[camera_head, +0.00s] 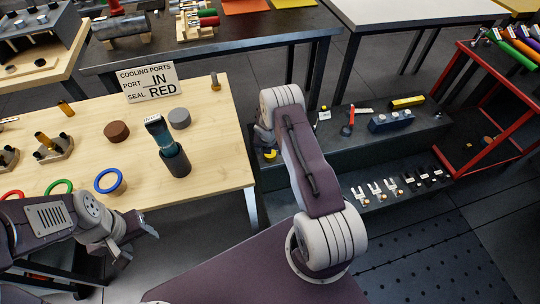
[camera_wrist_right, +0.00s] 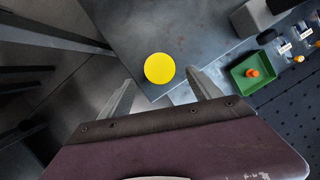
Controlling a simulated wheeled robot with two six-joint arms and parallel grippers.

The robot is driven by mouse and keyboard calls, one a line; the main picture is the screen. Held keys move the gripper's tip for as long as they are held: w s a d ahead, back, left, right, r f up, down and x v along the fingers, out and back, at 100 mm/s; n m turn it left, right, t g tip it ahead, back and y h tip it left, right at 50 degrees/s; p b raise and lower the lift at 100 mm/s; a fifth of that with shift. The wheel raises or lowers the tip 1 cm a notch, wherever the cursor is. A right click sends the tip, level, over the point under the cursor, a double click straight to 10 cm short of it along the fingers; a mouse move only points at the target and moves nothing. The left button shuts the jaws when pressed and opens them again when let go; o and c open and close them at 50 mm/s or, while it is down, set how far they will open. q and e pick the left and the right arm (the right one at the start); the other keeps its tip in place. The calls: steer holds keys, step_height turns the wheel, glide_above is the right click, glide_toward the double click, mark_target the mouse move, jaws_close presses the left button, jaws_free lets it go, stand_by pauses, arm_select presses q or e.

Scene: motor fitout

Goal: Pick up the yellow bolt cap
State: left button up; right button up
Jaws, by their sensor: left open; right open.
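The yellow bolt cap shows as a round yellow disc (camera_wrist_right: 159,68) in the right wrist view, on a dark grey surface near its corner. In the head view, part of the yellow cap (camera_head: 270,154) shows beside my right forearm, on the dark bench. My right gripper (camera_wrist_right: 160,77) is open, with one finger on each side of the cap in the picture; I cannot tell how much height separates them. The arm hides most of this gripper in the head view. My left gripper (camera_head: 138,239) is open and empty, in front of the wooden table.
The wooden table (camera_head: 222,150) holds a dark cup (camera_head: 175,163), colored rings and a sign (camera_head: 149,82). The dark bench (camera_head: 345,150) carries a blue block (camera_head: 391,122) and small tools. A green tray (camera_wrist_right: 252,72) with an orange piece lies right of the cap. A red-framed rack (camera_head: 490,110) stands right.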

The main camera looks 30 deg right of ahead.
steer(key=b+x, duration=0.1)
steer(key=x, duration=0.4)
steer(key=shift+w+f, duration=0.1)
steer(key=shift+c, duration=1)
steer(key=c, duration=1.2)
steer(key=shift+o, duration=0.2)
step_height(320, 180, up, 5)
steer(key=shift+r+p, duration=0.1)
steer(key=shift+p, duration=0.55)
steer(key=s+d+r+b, duration=0.2)
steer(key=s+r, duration=0.1)
steer(key=s, duration=0.2)
steer(key=s+d+r+b, duration=0.1)
steer(key=s+d+r, duration=0.1)
steer(key=s, duration=0.3)
steer(key=shift+s+d+r+b, duration=0.35)
steer(key=shift+s+d+r, duration=0.05)
steer(key=shift+r, duration=0.1)
